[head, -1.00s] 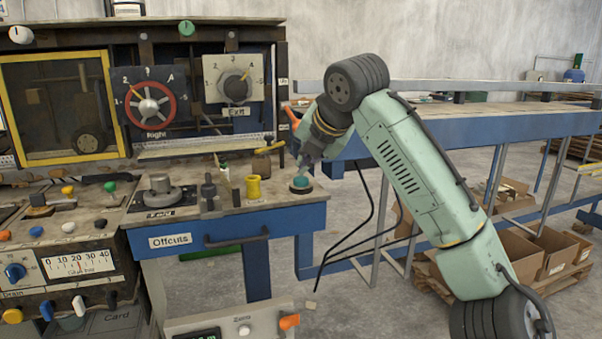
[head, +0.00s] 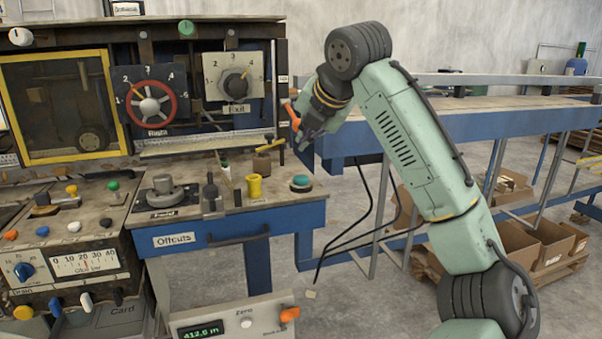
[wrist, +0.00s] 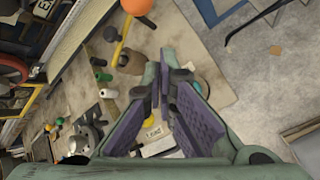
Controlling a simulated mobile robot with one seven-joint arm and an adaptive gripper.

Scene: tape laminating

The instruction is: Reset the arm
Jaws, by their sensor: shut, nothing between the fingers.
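My gripper (head: 304,146) hangs at the end of my green arm, above the right end of the workbench. In the head view it is small and partly dark against the blue frame behind it. In the wrist view my gripper (wrist: 162,72) has its purple-padded fingers drawn together at the tips, with nothing between them. A round teal button (head: 301,183) sits on the bench corner below and is apart from the gripper. In the wrist view the fingers partly cover the teal button (wrist: 198,88).
The bench (head: 235,227) carries a yellow cup (head: 253,186), a grey round fixture (head: 164,190) and a dark-handled tool (head: 211,192). A panel with a red handwheel (head: 150,106) stands behind. An orange knob (wrist: 137,6) is near the gripper in the wrist view.

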